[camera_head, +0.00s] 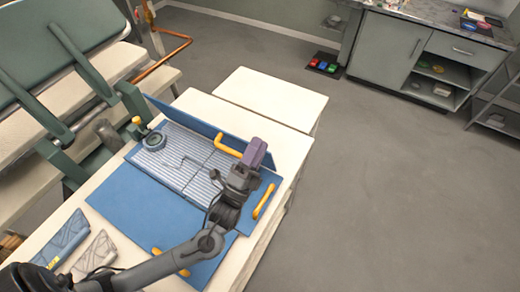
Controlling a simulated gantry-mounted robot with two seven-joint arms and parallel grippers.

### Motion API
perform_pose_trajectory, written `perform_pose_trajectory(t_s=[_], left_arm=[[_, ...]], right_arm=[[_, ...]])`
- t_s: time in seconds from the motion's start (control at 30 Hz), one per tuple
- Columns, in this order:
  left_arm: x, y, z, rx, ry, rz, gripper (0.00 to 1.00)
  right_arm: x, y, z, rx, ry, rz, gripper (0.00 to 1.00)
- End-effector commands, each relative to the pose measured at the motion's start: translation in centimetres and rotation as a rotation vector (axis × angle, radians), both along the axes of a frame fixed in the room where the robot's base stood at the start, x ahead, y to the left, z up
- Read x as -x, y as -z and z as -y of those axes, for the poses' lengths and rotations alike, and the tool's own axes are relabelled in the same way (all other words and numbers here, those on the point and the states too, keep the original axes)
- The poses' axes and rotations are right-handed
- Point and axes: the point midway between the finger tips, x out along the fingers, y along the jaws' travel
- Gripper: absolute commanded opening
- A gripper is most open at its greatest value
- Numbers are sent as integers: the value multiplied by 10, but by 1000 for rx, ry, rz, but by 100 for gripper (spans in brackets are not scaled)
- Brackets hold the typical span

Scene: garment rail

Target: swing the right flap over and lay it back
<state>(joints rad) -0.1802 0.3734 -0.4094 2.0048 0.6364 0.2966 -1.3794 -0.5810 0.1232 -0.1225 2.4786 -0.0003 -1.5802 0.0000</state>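A blue folding board lies on a cream table (293,150). Its middle is a grey ribbed panel (172,163). A broad blue flap (138,213) lies flat at the front, with a yellow handle at its near edge. A narrow blue flap (176,112) stands raised along the back, with a yellow handle (228,151) at its right end. Another blue flap (268,184) with a yellow handle (263,201) is at the right, partly hidden by my arm. My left gripper (257,152) is above the board's right part, beside the back handle; its finger gap is unclear. My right gripper is out of view.
A dark round object (154,141) sits on the ribbed panel's left end. Folded blue (62,238) and grey (94,254) cloths lie at the table's front left. Green padded equipment (60,40) stands at left. Open floor lies to the right.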

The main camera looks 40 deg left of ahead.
Motion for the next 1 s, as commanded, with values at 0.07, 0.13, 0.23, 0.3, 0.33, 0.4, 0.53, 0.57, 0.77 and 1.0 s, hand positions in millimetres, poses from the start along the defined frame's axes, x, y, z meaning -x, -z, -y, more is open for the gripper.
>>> perform_pose_trajectory(t_s=[0.07,0.13,0.23,0.3,0.33,0.4,0.53,0.57,0.77,1.0], left_arm=[[-2,1,4,-4,-8,-15,42],[-2,0,7,-5,-9,-18,42],[-2,0,9,-7,-11,-22,42],[-2,0,10,-8,-12,-23,42],[-2,0,10,-9,-12,-23,42],[-2,1,10,-8,-13,-24,42],[-2,1,9,-9,-14,-25,42],[-2,1,9,-9,-14,-25,42],[-2,2,9,-9,-15,-26,42],[-2,2,9,-9,-15,-27,42]], right_arm=[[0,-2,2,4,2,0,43],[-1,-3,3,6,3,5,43],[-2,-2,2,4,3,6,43],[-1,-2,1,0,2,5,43],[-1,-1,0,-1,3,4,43],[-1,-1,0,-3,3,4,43],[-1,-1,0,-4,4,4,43],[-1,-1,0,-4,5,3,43],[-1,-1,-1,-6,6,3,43],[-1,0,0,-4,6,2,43]])
